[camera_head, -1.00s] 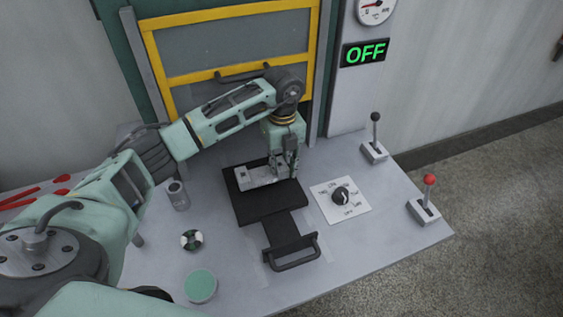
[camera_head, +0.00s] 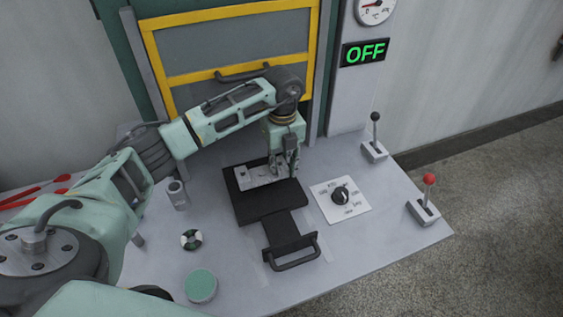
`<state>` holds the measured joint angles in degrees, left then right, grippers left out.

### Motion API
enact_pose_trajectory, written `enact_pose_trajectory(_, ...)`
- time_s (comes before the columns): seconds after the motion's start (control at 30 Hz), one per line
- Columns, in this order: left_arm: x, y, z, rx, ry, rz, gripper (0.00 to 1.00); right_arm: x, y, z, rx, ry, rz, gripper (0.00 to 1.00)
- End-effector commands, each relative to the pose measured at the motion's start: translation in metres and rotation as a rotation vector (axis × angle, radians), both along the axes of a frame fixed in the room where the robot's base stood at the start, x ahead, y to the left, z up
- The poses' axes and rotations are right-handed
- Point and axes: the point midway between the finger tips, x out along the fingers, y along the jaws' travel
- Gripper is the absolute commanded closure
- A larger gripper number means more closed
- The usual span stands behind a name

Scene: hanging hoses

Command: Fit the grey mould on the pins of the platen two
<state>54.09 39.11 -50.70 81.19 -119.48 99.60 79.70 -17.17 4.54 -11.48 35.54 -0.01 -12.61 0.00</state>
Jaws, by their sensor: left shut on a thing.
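The grey mould (camera_head: 252,178) is a light grey block on the black platen (camera_head: 262,207), towards its back part. My left gripper (camera_head: 282,174) comes down from above and is shut on the mould's right end. The mould looks flat and close to the platen's surface. I cannot tell whether it touches the platen or sits on pins, as the pins are hidden. The platen has a black handle (camera_head: 294,254) at its front. My right gripper is not in view.
A yellow-framed guard (camera_head: 240,78) stands behind. A dial (camera_head: 341,196) and two levers, black-knobbed (camera_head: 375,140) and red-knobbed (camera_head: 426,200), are to the right. A grey cylinder (camera_head: 178,195), a black-and-white round piece (camera_head: 191,240) and a green-topped disc (camera_head: 200,286) stand left.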

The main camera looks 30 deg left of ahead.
Motion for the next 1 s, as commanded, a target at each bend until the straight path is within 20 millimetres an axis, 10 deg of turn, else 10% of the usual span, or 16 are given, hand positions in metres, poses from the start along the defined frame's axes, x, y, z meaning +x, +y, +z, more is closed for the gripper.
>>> enact_pose_trajectory(1.0,0.0001,0.0,-0.0084,0.0,-0.001,0.0,1.0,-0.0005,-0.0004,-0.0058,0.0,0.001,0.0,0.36)
